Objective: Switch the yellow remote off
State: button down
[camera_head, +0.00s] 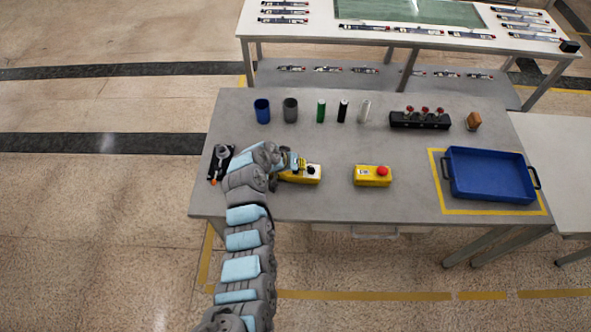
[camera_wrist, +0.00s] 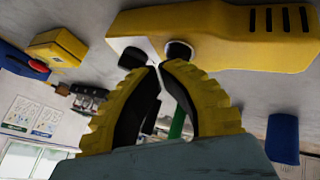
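The yellow remote (camera_head: 306,176) lies on the grey table in the head view, partly hidden by my gripper (camera_head: 290,163). In the wrist view the remote (camera_wrist: 225,35) spans the top right. It has dark slots at one end and a white patch with a dark round part (camera_wrist: 180,50) near the fingertips. My gripper's yellow-backed fingers (camera_wrist: 160,67) have their tips close together, with nothing seen held between them. The tips are close to the remote; whether they touch it, and whether its switch is on or off, I cannot tell.
A yellow box with a red button (camera_head: 373,177) sits right of the remote. A blue tray (camera_head: 490,197) is farther right. A blue cup (camera_head: 262,111), grey cup (camera_head: 290,110) and several cylinders stand behind. A black block with red knobs (camera_head: 420,121) is at back right.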

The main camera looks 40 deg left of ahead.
aim_at(299, 171)
jog(key=shift+f, duration=0.15)
dwell(0.3)
jog(key=shift+r, duration=0.7)
notch_tip(299, 171, up, 6)
jog(key=p, duration=0.2)
dwell(0.4)
dwell(0.4)
